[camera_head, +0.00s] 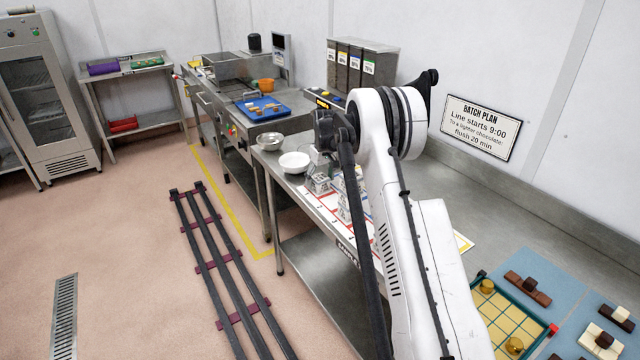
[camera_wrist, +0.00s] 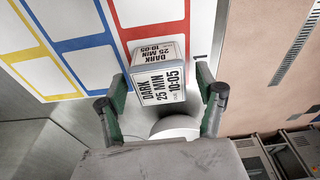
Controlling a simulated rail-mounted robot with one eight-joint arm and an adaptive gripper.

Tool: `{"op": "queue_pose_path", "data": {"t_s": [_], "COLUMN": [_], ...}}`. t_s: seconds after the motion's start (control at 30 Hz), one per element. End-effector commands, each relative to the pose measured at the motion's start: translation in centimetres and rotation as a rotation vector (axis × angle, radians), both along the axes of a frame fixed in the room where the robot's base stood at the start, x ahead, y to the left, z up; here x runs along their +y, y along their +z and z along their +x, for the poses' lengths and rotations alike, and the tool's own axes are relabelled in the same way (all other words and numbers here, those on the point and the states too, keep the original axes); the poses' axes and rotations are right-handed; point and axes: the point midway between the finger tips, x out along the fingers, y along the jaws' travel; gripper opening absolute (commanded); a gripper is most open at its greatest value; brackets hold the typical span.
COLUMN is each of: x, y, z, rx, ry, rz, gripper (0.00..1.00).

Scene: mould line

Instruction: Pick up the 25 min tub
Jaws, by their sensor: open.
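My gripper (camera_wrist: 162,97) is open, with one green-backed finger on each side of the tub in the picture. I cannot tell whether the fingers touch it. In the head view, several white-labelled tubs (camera_head: 318,182) stand on and by the numbered board (camera_head: 318,205); my arm hides part of them and my gripper. I cannot tell there which one is the 25 min tub.
A white bowl (camera_head: 294,162) and a metal bowl (camera_head: 269,142) stand at the left end of the steel bench (camera_head: 300,255). A white round thing (camera_wrist: 176,126) shows close to the tub in the wrist view. A moulding tray (camera_head: 505,320) lies front right.

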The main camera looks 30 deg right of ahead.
Motion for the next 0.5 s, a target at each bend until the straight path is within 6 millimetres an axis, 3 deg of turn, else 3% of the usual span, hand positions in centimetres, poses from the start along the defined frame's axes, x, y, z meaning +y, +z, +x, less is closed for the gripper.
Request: {"op": "queue_pose_path", "data": {"t_s": [0.07,0.4,0.5], "x": [0.00,-0.01,-0.01], "y": [0.00,0.02,0.04], "z": [0.00,0.00,0.00], "rx": [0.000,0.000,0.000], "ry": [0.000,0.000,0.000], "rz": [0.000,0.000,0.000], "gripper": [0.68,0.23,0.16]}}
